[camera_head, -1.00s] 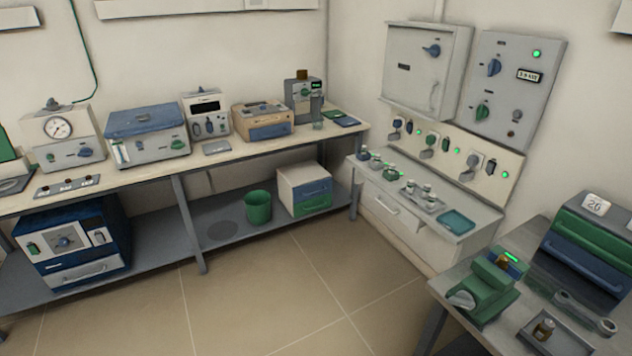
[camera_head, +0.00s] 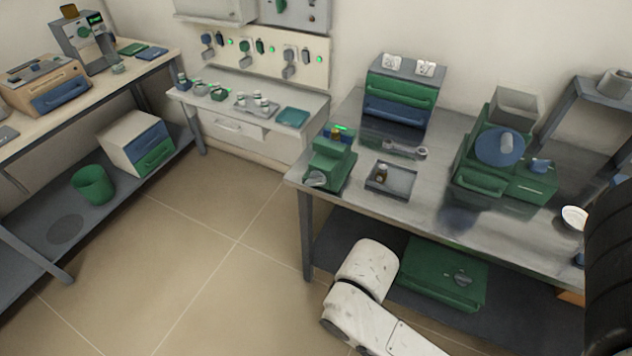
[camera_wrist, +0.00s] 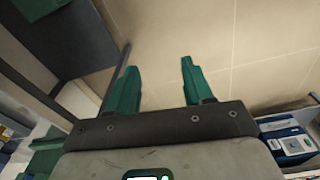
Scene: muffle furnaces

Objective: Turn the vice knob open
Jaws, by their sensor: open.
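A green bench device that looks like the vice (camera_head: 331,163) stands at the near left corner of the grey metal bench in the head view. A pale grey knob or lever (camera_head: 316,179) sits low on its front. A small brown and blue part and a lit green strip are at its top. I cannot tell the knob's turn position. My gripper (camera_wrist: 158,64) shows in the wrist view, with its two green fingers wide apart and nothing between them. Bare floor shows beyond them. In the head view the gripper is hidden; only my white arm shows, low in front of the bench.
On the grey bench (camera_head: 258,175) are a tray with a small bottle (camera_head: 390,188), a wrench (camera_head: 405,149), a green drawer unit (camera_head: 400,90) and a green machine with a blue disc (camera_head: 500,146). A green case (camera_head: 445,272) lies on the lower shelf. Floor at left is clear.

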